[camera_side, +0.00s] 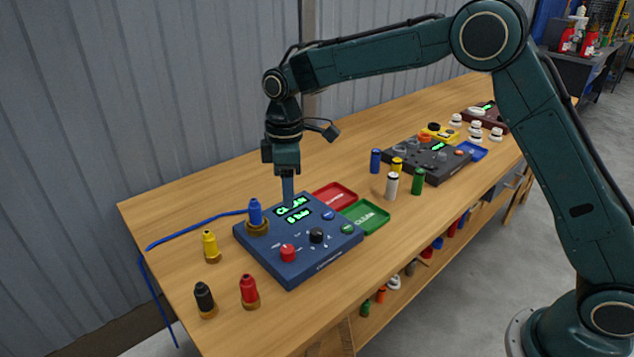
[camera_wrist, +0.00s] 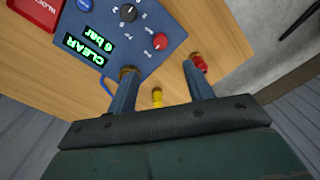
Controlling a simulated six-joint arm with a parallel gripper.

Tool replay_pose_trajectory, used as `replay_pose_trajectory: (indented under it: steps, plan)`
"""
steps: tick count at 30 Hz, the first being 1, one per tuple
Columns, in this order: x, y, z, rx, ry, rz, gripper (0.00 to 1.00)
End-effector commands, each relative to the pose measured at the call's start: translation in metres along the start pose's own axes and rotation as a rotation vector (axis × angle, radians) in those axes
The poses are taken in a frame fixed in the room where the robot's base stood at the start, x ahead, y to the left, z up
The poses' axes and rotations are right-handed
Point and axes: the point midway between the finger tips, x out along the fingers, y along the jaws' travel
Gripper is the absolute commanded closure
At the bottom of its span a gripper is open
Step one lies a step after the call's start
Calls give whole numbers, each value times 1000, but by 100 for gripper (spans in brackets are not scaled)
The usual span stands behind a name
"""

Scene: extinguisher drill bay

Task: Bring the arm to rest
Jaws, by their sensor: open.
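My gripper (camera_side: 289,202) points down above the far edge of the blue control box (camera_side: 318,263), in the side view. In the wrist view its two fingers (camera_wrist: 160,75) are spread apart with nothing held between them. The box display reads CLEAR and 6 bar in the wrist view (camera_wrist: 90,42). A blue nozzle (camera_side: 256,213) with a brass base stands at the box's left corner, with a blue hose (camera_side: 195,225) running left from there. I cannot tell exactly how high the fingertips are above the box.
Yellow (camera_side: 210,246), black (camera_side: 204,297) and red (camera_side: 249,290) nozzles stand left of the box. A red tray (camera_side: 333,196) and green tray (camera_side: 367,216) lie beside it. Several small cylinders and a dark box (camera_side: 425,158) stand farther right. A corrugated wall (camera_side: 150,90) runs behind the bench.

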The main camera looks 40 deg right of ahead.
Motion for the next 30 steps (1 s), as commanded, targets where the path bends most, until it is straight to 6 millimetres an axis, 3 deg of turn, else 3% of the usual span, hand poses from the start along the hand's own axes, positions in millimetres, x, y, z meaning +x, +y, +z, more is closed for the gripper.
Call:
replay_pose_trajectory:
  steps: [8,18,30]
  plan:
    - [-47,-13,35,114,49,44,49]
    - [-101,-44,94,291,124,103,49]
    - [-137,-91,166,497,220,166,49]
